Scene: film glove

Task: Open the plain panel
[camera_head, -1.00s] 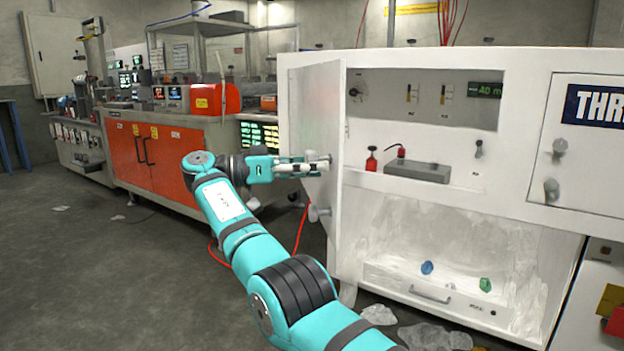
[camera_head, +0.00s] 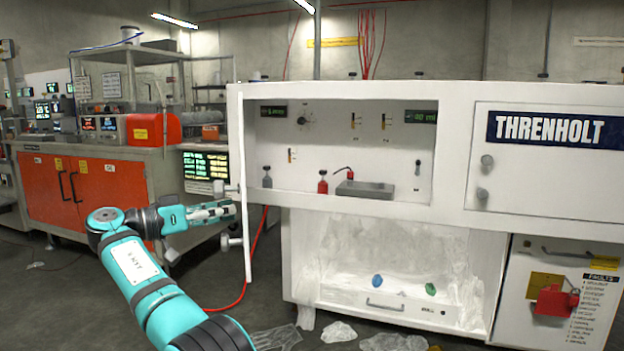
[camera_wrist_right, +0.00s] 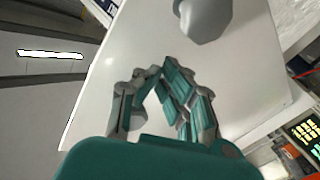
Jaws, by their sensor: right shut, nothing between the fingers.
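The plain panel (camera_head: 248,205) is a white door hinged at the left of the white cabinet. It stands swung open, seen almost edge-on, with the compartment behind it exposed. Two grey knobs stick out on its left face, an upper one (camera_head: 219,189) and a lower one (camera_head: 231,242). My right gripper (camera_head: 234,208) is shut and empty at the panel's knob side, between the knobs in height; I cannot tell if it touches. The right wrist view shows the gripper (camera_wrist_right: 172,70) before the white panel face (camera_wrist_right: 110,90), with a grey knob (camera_wrist_right: 205,16) beyond. My left gripper is out of view.
The closed THRENHOLT door (camera_head: 545,165) is at the cabinet's right. The open bay holds a grey box (camera_head: 365,189) and a red bottle (camera_head: 323,184). An orange-doored bench (camera_head: 60,190) stands at left. Plastic scraps (camera_head: 338,332) lie on the floor.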

